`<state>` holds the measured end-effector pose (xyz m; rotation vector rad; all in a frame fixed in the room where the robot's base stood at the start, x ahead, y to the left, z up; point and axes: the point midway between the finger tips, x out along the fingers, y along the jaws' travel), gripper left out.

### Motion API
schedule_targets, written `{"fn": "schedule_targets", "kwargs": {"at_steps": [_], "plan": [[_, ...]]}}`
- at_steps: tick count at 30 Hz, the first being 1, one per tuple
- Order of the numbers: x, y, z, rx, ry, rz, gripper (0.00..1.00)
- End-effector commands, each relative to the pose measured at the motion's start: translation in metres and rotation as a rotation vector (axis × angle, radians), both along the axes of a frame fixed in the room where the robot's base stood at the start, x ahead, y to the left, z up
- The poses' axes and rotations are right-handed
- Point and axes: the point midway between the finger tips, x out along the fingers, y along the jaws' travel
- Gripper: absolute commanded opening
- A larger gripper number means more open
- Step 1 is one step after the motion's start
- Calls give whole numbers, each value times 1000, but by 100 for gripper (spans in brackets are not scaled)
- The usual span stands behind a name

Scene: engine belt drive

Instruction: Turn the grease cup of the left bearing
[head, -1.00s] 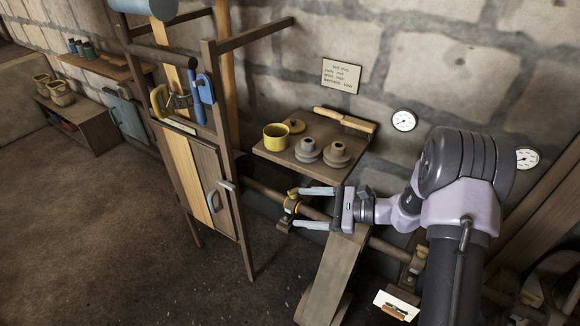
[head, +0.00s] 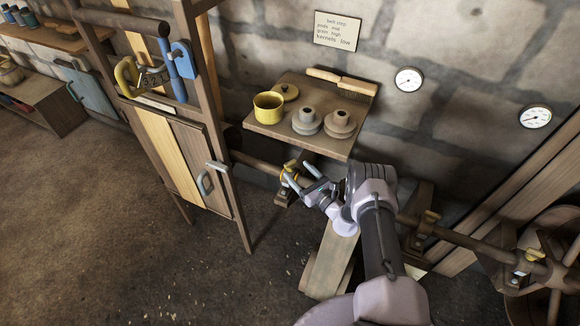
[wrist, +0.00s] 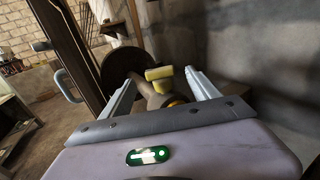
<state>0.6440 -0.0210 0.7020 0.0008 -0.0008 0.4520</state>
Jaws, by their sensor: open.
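The grease cup of the left bearing (wrist: 158,73) has a yellow T-shaped top and stands on the bearing, with a yellow band lower down. In the wrist view it is between the two pale fingers of my gripper (wrist: 160,78), which are open, with a visible gap on either side. In the head view the cup (head: 289,165) is at the left end of my gripper (head: 297,174), whose fingers partly cover it. The left bearing (head: 284,194) sits on the shaft below the shelf. Whether a finger touches the cup cannot be told.
A wooden cabinet (head: 185,165) with a handle stands close on the left. Another bearing (head: 421,230) is on the shaft to the right. Open floor lies in front.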

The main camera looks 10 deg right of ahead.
Motion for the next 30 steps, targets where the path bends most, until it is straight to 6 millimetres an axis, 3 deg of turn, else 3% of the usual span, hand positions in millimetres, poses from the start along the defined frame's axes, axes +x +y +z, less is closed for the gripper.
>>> {"fn": "schedule_targets", "kwargs": {"at_steps": [3,9,19,28,30], "plan": [[22,12,-3,-2,-3,3,71],[45,22,-1,0,-1,2,71],[49,24,1,-1,0,1,69],[48,24,0,-1,0,1,10],[48,24,0,0,1,1,9]]}}
